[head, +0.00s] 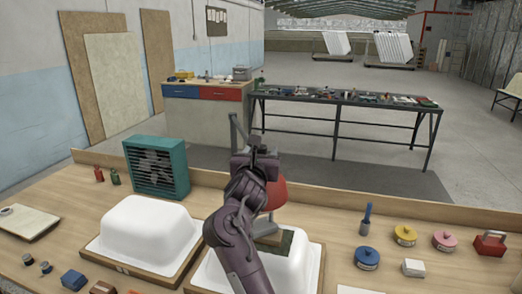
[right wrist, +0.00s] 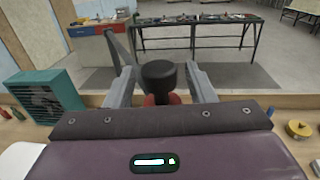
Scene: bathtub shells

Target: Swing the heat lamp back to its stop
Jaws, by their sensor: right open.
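The heat lamp's red shade (head: 277,194) shows in the head view just right of my right gripper, above the right white tub shell (head: 297,262). In the right wrist view a black knob (right wrist: 160,74) stands above a piece of the red shade (right wrist: 161,99). My right gripper (head: 254,150) is open; in the wrist view its two fingers (right wrist: 162,80) stand on either side of the knob, with gaps showing. A grey slanted bar (head: 235,130) rises beside the gripper; I cannot tell what it joins. My arm hides part of the lamp. My left gripper is out of view.
A second white tub shell (head: 146,232) sits on a wooden board to the left, with a teal fan heater (head: 157,166) behind it. Colored tins (head: 405,235), a blue-handled tool (head: 366,218) and a red caddy (head: 489,243) stand on the right. A low wooden ledge edges the bench's back.

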